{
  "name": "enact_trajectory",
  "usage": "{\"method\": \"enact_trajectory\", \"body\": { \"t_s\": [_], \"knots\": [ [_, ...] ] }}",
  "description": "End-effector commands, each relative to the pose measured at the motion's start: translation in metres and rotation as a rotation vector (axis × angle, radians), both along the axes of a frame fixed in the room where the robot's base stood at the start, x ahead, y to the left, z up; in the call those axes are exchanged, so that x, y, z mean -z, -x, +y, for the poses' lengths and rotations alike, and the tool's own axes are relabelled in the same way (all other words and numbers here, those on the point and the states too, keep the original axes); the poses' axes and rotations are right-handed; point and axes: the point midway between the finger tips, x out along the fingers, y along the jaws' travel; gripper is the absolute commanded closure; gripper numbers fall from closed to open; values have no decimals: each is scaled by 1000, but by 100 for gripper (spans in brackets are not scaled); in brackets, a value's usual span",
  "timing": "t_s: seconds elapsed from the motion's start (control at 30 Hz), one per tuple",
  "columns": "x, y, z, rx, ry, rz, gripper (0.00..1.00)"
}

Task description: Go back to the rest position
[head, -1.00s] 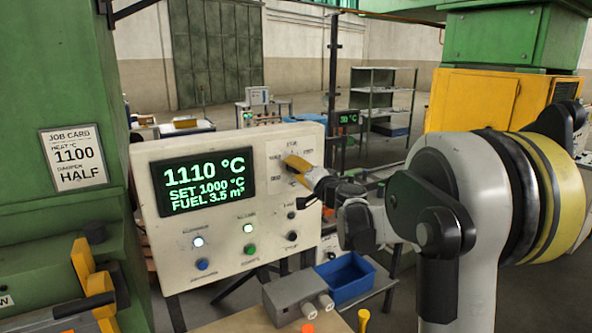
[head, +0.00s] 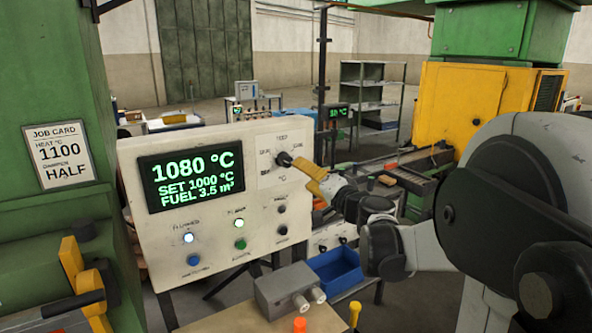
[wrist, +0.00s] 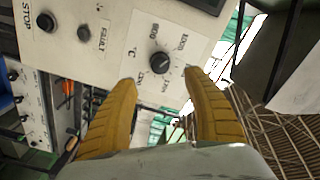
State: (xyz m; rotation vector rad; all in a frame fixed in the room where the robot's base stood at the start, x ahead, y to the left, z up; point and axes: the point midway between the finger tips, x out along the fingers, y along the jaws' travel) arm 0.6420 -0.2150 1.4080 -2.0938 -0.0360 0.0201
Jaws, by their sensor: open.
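My gripper (head: 307,168) has yellow fingers and is in front of the upper right of the white control panel (head: 150,242), near the black dial knob (head: 284,159). In the wrist view my gripper (wrist: 162,88) has its two fingers spread wide, with nothing between them. The knob (wrist: 160,62) shows beyond the fingertips, apart from them. The panel's screen (head: 195,178) reads 1080 °C, SET 1000 °C and FUEL 3.5 m³.
A job card (head: 58,154) reads 1100 and HALF on the green frame at left. A grey box (head: 290,287) and blue bin (head: 335,272) stand below the panel. A yellow cabinet (head: 475,105) stands behind my arm.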

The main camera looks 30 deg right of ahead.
Motion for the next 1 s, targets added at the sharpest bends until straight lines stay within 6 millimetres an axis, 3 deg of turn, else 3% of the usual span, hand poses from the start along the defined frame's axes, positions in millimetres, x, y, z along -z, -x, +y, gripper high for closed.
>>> {"method": "enact_trajectory", "body": {
  "t_s": [0.17, 0.7, 0.77, 0.83, 0.93, 1.0],
  "knots": [
    [0, 11, 0, 0, 0, 0, 41],
    [2, 12, 5, -9, 6, 7, 41],
    [9, 14, 19, -31, 25, 26, 41],
    [23, 20, 46, -76, 65, 70, 41],
    [58, 40, 105, -180, 165, 173, 41],
    [92, 65, 149, -260, 256, 266, 41]
  ]
}}
